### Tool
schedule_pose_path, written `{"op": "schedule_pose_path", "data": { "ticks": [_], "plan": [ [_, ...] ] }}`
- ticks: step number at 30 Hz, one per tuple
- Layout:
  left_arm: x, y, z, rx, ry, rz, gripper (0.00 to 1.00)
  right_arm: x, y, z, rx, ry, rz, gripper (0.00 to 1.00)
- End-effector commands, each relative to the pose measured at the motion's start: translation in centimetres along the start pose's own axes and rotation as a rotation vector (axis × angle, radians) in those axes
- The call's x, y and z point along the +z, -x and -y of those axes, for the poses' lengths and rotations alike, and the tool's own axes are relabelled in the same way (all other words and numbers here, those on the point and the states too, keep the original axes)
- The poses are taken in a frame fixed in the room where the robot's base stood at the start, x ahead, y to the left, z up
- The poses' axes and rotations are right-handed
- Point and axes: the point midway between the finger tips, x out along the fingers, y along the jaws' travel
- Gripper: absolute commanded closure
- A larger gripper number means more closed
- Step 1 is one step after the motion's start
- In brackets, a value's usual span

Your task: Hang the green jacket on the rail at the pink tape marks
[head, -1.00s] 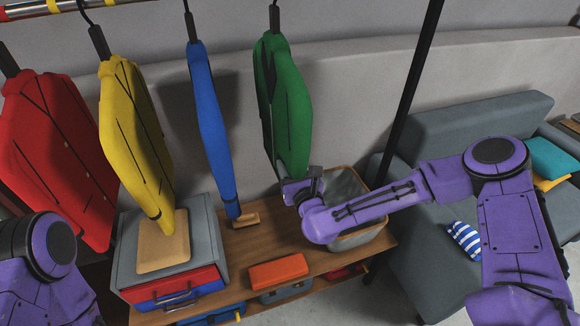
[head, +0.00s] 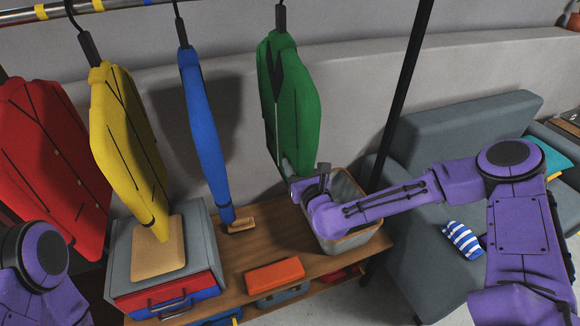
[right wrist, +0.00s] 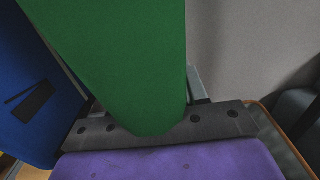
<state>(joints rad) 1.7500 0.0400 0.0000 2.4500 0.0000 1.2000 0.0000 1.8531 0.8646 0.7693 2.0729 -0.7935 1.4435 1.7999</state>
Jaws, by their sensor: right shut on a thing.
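The green jacket (head: 290,105) hangs upright from a black hanger near the middle of the head view. The hanger's hook runs out of the top of the picture, so what it hangs on is hidden. My right gripper (head: 305,187) is shut at the jacket's lower end. In the right wrist view the green cloth (right wrist: 135,60) comes down onto the gripper. The rail (head: 68,9) shows only at the upper left, with yellow and blue bands; no pink tape marks are visible. My left gripper is out of view.
Blue (head: 205,135), yellow (head: 125,150) and red (head: 50,155) jackets hang to the left. Below are a wooden bench (head: 235,275), an orange box (head: 274,275) and a grey basket (head: 358,240). A black post (head: 405,90) stands right of the jacket, before a grey sofa (head: 455,130).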

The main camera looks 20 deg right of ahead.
Motion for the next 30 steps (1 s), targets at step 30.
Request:
{"op": "schedule_pose_path", "data": {
  "ticks": [30],
  "plan": [
    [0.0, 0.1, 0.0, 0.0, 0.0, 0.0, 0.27, 0.2, -0.1, 7.1, -0.002, -0.001, 0.004, 1.0]
  ]
}}
